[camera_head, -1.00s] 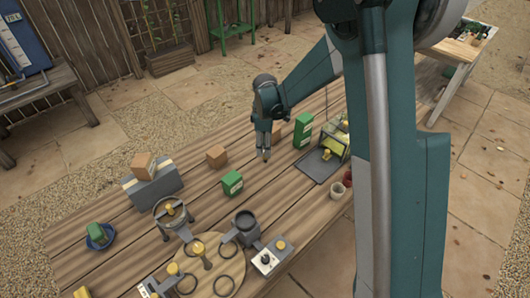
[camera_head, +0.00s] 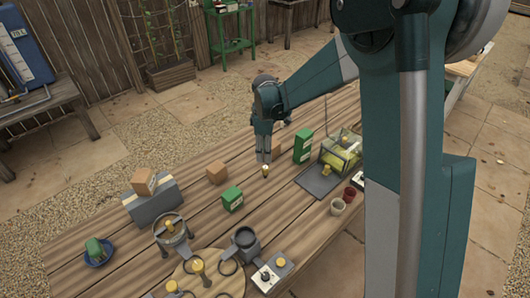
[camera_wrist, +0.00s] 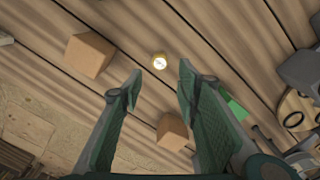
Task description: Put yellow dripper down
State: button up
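A small yellow piece with a pale top, which looks like the yellow dripper (camera_head: 265,171), stands on the wooden table (camera_head: 150,236) just below my fingertips. In the wrist view the dripper (camera_wrist: 159,61) lies ahead of the gap between the fingers, apart from both. My gripper (camera_head: 264,158) points down, and in the wrist view my gripper (camera_wrist: 160,78) is open and empty. Other yellow pieces stand on the round board (camera_head: 190,265) and near the dark tray (camera_head: 318,182).
A green box (camera_head: 303,146) stands right of my gripper, with a clear bin (camera_head: 343,150) beyond. A smaller green box (camera_head: 231,198) and a brown block (camera_head: 217,172) stand left.

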dwell(0.4)
jog(key=s+d+r+m+t, duration=0.2)
jog(key=s+d+r+m, duration=0.2)
jog(key=s+d+r, duration=0.4)
jog(key=s+d+r+m+t, duration=0.1)
jog(key=s+d+r+m, duration=0.2)
jog(key=s+d+r, duration=0.5)
jog(key=s+d+r+m+t, duration=0.2)
jog(key=s+d+m, duration=0.2)
jog(key=s, duration=0.5)
jog(key=s+d+r+m+t, duration=0.2)
jog(key=s+d+m, duration=0.2)
jog(key=s, duration=0.6)
jog(key=shift+s+m, duration=0.2)
jog(key=shift+m, duration=0.6)
